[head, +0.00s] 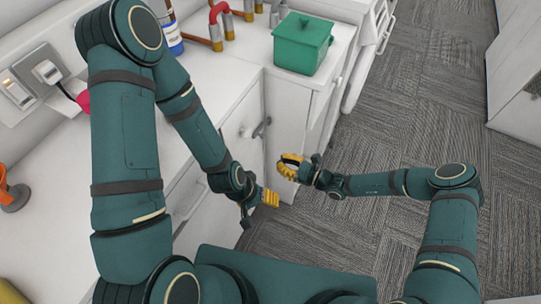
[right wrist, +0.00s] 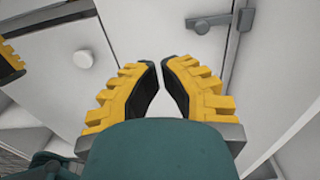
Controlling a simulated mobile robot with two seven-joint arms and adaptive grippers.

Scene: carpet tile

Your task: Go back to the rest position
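My right gripper (head: 290,166) hangs in front of the white cabinet, its yellow fingers curved. In the right wrist view the right gripper (right wrist: 160,66) holds nothing; dark inner pads show, with a narrow gap between the tips. My left gripper (head: 270,198) is just below and left of it in the head view, seen from the side, so its finger gap cannot be made out. Nothing shows in it. Yellow fingers of the left gripper (right wrist: 9,62) show at the left edge of the right wrist view.
Carpeted floor (head: 400,125) is clear to the right.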

